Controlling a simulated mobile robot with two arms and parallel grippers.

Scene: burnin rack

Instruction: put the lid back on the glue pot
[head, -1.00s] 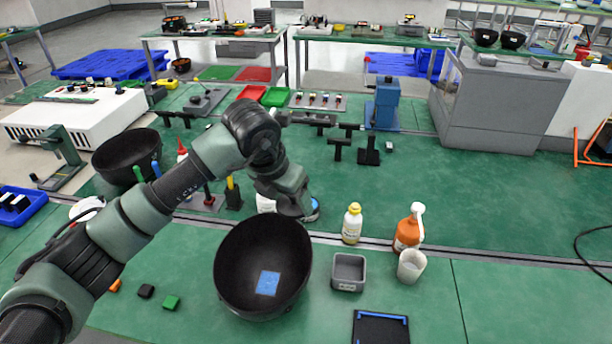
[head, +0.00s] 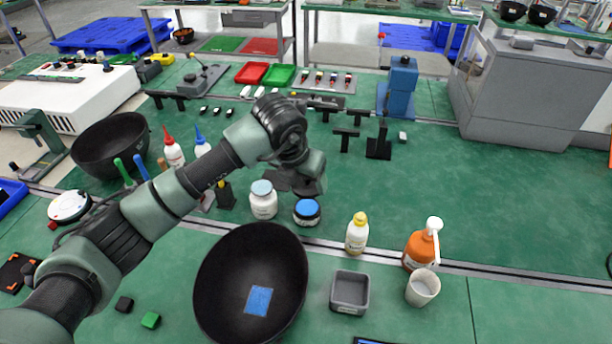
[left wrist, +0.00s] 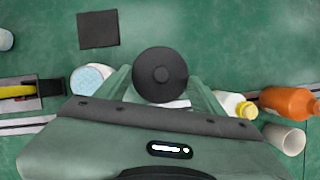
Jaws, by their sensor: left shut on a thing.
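My left gripper (head: 300,188) is above the bench, just behind and above a short dark pot with a bright blue top and a pale label (head: 307,212), apparently the glue pot. In the head view the lid is hard to tell from the dark fingers. My right gripper is not in view.
A white jar with a pale blue top (head: 263,200) stands left of the pot. A yellow-capped bottle (head: 357,233), an orange pump bottle (head: 422,246) and a white cup (head: 422,287) stand to the right. A large black bowl (head: 215,265) and grey bin (head: 349,291) are in front.

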